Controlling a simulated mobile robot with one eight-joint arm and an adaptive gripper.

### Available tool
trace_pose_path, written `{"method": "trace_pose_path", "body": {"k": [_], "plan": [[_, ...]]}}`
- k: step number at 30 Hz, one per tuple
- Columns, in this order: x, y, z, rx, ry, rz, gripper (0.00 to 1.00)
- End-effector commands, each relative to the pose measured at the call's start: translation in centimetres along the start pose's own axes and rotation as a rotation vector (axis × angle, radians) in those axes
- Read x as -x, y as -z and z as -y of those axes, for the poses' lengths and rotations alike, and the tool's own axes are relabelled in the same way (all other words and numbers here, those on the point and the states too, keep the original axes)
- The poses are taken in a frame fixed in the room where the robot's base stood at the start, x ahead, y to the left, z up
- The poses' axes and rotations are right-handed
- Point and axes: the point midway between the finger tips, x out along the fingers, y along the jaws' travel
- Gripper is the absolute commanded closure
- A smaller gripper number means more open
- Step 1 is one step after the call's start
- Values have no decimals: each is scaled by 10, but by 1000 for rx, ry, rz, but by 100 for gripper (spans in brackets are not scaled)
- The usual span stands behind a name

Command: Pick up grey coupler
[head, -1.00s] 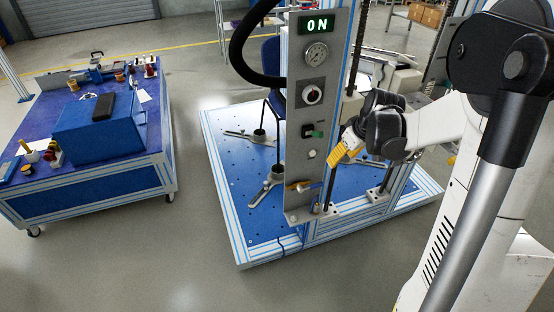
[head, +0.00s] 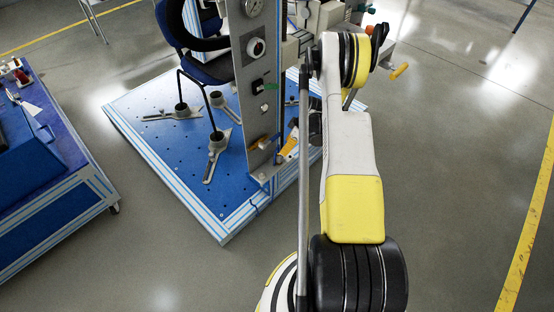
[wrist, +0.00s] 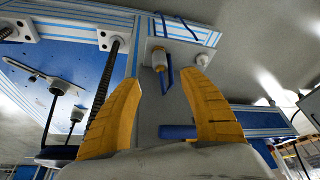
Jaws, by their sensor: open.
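In the head view my gripper (head: 290,144) is partly hidden at the lower right edge of the upright panel (head: 251,95). A brass-coloured fitting (head: 264,143) shows low on that panel; the grey coupler is not clear there.
The panel stands on a blue perforated platform (head: 160,135) with metal feet and a chair (head: 190,55). A threaded rod (wrist: 103,85) runs left of my fingers in the wrist view. A blue workbench (head: 50,190) stands at left. Floor at right is open.

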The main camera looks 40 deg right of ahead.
Motion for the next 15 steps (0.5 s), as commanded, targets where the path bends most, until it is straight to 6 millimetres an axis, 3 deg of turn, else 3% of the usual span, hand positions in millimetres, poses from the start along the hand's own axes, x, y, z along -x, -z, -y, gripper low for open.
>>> {"method": "trace_pose_path", "body": {"k": [1,8,15], "plan": [[-12,-1,0,1,0,0,50],[-32,2,0,-1,0,0,50],[-70,6,0,-1,0,0,50]]}}
